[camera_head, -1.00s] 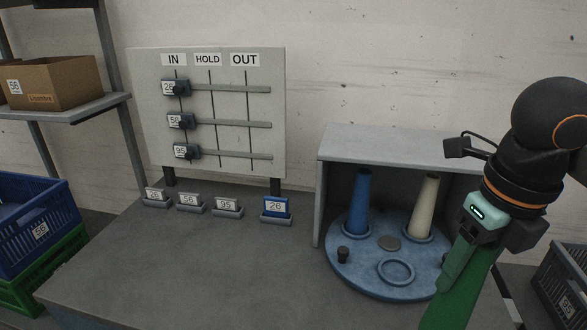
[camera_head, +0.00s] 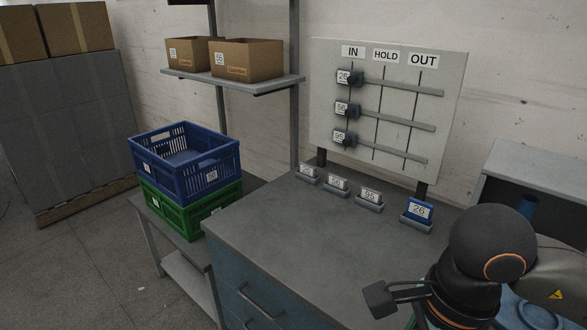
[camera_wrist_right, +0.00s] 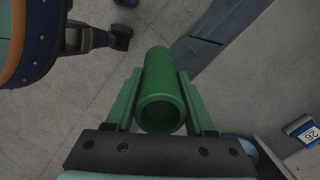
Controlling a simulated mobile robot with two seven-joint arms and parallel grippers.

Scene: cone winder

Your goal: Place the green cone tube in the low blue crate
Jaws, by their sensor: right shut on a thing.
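The green cone tube (camera_wrist_right: 163,64) is in the right wrist view, its round open end towards the camera. My right gripper (camera_wrist_right: 160,76) is shut on it, one finger on each side, and floor shows behind it. In the head view my right arm is at the lower right, and its gripper and the tube are out of sight below. A blue crate (camera_head: 203,184) sits on top of a green crate (camera_head: 214,214) on a low stand at the left. The inside of the blue crate looks empty where it shows. My left gripper is not in view.
A grey worktop (camera_head: 288,236) lies between the crates and my right arm, with label holders along its back. The label board (camera_head: 392,105) stands behind. A shelf (camera_head: 232,80) with cardboard boxes is above and behind the crates. Open floor (camera_head: 90,262) lies left of them.

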